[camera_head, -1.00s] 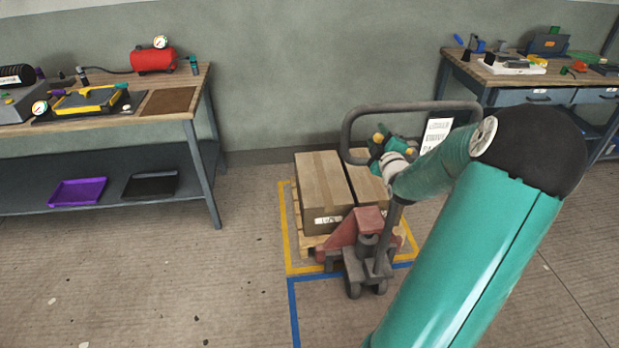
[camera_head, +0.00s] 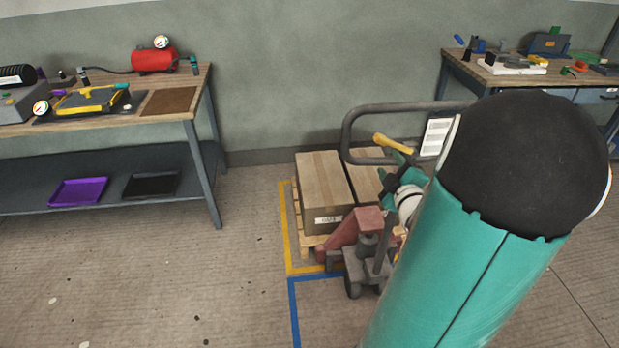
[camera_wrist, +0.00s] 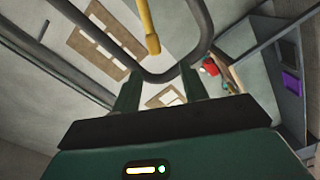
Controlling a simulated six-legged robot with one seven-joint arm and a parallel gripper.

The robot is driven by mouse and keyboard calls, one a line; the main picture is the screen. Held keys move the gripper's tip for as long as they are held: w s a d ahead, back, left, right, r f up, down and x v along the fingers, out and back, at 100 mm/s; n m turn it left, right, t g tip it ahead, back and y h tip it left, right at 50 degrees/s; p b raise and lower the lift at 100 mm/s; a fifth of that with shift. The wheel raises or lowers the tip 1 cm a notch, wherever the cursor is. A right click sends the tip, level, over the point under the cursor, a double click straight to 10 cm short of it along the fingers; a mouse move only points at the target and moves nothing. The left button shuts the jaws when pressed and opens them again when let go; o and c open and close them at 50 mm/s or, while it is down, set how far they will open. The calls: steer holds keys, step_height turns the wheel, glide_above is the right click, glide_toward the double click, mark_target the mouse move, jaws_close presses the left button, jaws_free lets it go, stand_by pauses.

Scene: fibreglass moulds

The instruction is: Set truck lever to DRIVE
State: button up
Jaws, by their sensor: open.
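The pallet truck (camera_head: 366,225) stands at a pallet with its dark grey loop handle (camera_head: 346,128) raised. A yellow lever (camera_head: 393,143) sits within the loop and points up to the left. My gripper (camera_head: 396,172) is just below the lever, partly hidden by my arm. In the wrist view, my gripper (camera_wrist: 159,86) is open with nothing between its fingers. The yellow lever (camera_wrist: 147,28) shows ahead of the fingertips, apart from them. The bend of the loop handle (camera_wrist: 165,76) passes close to the fingertips; I cannot tell whether they touch.
Cardboard boxes (camera_head: 324,190) sit on the pallet behind the truck. A label sheet (camera_head: 436,137) is by the handle. A workbench (camera_head: 175,121) stands at left, another (camera_head: 459,68) at back right. The floor at front left is clear.

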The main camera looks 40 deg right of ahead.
steer(key=w+a+r+m+g+y, duration=0.1)
steer(key=w+a+r+m+g, duration=0.15)
steer(key=w+a, duration=0.45)
steer(key=s+a+r+m+g+y, duration=0.1)
steer(key=a+m+g+y, duration=0.1)
steer(key=a, duration=1.2)
steer(key=shift+s+r+m+g, duration=0.35)
steer(key=shift+m+g, duration=0.2)
steer(key=shift+g, duration=0.1)
